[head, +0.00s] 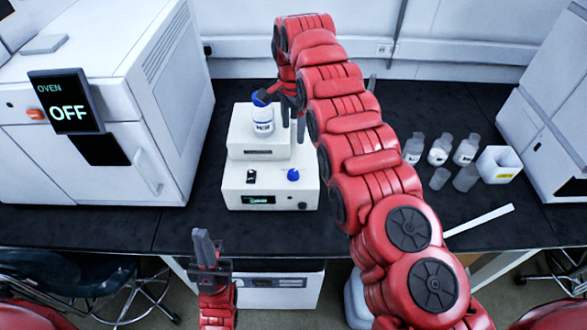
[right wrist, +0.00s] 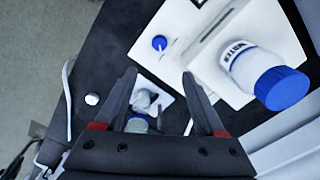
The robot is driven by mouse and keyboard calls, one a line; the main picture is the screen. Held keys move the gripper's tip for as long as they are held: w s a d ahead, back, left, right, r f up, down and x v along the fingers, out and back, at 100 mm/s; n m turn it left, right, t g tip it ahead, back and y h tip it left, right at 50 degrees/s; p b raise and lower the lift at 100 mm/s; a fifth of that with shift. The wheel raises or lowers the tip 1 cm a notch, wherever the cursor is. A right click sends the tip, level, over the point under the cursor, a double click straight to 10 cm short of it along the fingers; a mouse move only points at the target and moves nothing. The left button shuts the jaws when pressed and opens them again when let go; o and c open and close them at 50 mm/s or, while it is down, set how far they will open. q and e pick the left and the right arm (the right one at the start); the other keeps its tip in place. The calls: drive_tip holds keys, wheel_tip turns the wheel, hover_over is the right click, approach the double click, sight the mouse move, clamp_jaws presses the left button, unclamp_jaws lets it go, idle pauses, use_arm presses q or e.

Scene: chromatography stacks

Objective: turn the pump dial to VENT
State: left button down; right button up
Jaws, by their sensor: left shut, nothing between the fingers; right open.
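The pump is a white instrument (head: 238,198) with a small lit display (head: 258,200) on its front; the writing is too small to read. A blue knob (head: 293,175) sits on its upper face, and a dark round knob (head: 302,205) is at its front right. I cannot tell which is the dial. The blue knob also shows in the right wrist view (right wrist: 159,43), beyond the fingertips. My right gripper (right wrist: 159,77) is open and empty, above the stack and beside the water bottle (head: 263,118). My left gripper (head: 202,236) is shut and empty, in front of the bench.
The blue-capped bottle stands on the upper white unit (head: 240,146) behind the pump's front. An oven (head: 165,90) reading OFF is at left. Several small bottles (head: 438,150) and a white box (head: 499,164) stand at right. The black bench left of the pump is clear.

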drive_tip(key=b, duration=0.9)
hover_over(293, 172)
wheel_tip(293, 172, down, 10)
drive_tip(key=shift+s+a+r, duration=0.1)
drive_tip(key=f, duration=0.2)
drive_tip(key=f+p, duration=0.1)
drive_tip(key=f, duration=0.3)
drive_tip(key=shift+d+f+p, duration=0.25)
drive_tip(key=shift+f+p, duration=0.05)
drive_tip(key=shift+p, duration=0.05)
drive_tip(key=shift+a+f, duration=0.15)
drive_tip(key=shift+f, duration=0.35)
clamp_jaws()
